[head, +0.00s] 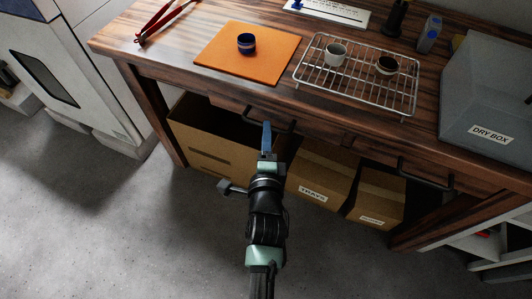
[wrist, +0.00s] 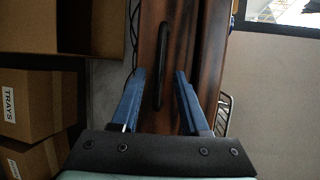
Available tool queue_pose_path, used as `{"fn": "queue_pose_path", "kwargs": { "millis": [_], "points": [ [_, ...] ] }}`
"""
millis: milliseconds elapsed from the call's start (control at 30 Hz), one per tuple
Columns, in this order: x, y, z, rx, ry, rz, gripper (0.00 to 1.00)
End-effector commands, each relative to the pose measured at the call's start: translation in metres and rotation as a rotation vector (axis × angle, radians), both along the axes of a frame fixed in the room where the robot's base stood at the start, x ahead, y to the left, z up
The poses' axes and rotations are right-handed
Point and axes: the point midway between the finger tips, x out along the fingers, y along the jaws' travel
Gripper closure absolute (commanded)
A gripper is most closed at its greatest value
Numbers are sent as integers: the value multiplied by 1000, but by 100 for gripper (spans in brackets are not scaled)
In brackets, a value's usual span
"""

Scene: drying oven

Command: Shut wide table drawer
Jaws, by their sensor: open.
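The wide table drawer (head: 318,130) has a dark wooden front under the tabletop, left of centre in the head view. Its black bar handle (head: 283,127) is partly hidden by my gripper (head: 266,140). In the wrist view the handle (wrist: 162,50) runs up the picture between the two blue fingers of my gripper (wrist: 159,75). The fingers are open, on either side of the handle in the picture; contact cannot be told. How far the drawer stands out is hard to tell.
A second handle (head: 426,174) is at the right. Cardboard boxes (head: 318,172) stand under the wooden table (head: 185,50). On top are an orange mat (head: 225,58), a wire rack (head: 350,82) and a dry box (head: 485,95). The floor at front left is clear.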

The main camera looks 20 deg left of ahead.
Motion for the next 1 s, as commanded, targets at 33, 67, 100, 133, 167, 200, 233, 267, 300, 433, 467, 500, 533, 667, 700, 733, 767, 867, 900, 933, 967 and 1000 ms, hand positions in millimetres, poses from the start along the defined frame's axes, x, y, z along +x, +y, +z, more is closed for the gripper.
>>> {"fn": "queue_pose_path", "kwargs": {
  "millis": [33, 67, 100, 133, 167, 200, 233, 267, 300, 433, 467, 500, 533, 667, 700, 733, 767, 867, 900, 933, 967, 1000],
  "points": [
    [-11, -5, 7, -2, 3, -1, 55],
    [-17, -8, 7, -2, 4, -3, 55],
    [-24, -11, 8, -1, 3, -2, 55],
    [-30, -13, 10, -1, 3, -4, 55],
    [-35, -14, 11, 0, 3, -2, 55],
    [-42, -18, 10, -1, 3, -3, 55],
    [-47, -19, 11, 0, 2, -2, 55],
    [-52, -21, 12, 0, 2, -2, 55],
    [-57, -23, 13, 1, 2, -3, 55],
    [-70, -27, 15, 1, 2, -1, 55],
    [-72, -28, 15, 2, 0, -1, 55],
    [-75, -29, 16, 1, -1, -1, 55],
    [-76, -29, 16, 1, -1, -1, 55],
    [-79, -30, 16, 2, -1, -1, 55],
    [-79, -30, 16, 2, -1, -1, 55],
    [-79, -30, 16, 2, -1, -1, 55],
    [-79, -30, 16, 2, -1, -1, 55],
    [-78, -30, 16, 2, -1, -1, 55],
    [-78, -30, 16, 2, -1, -1, 55],
    [-78, -30, 16, 2, -1, -1, 55],
    [-78, -30, 16, 2, -1, -1, 55],
    [-78, -30, 16, 2, -1, -1, 55]
  ]
}}
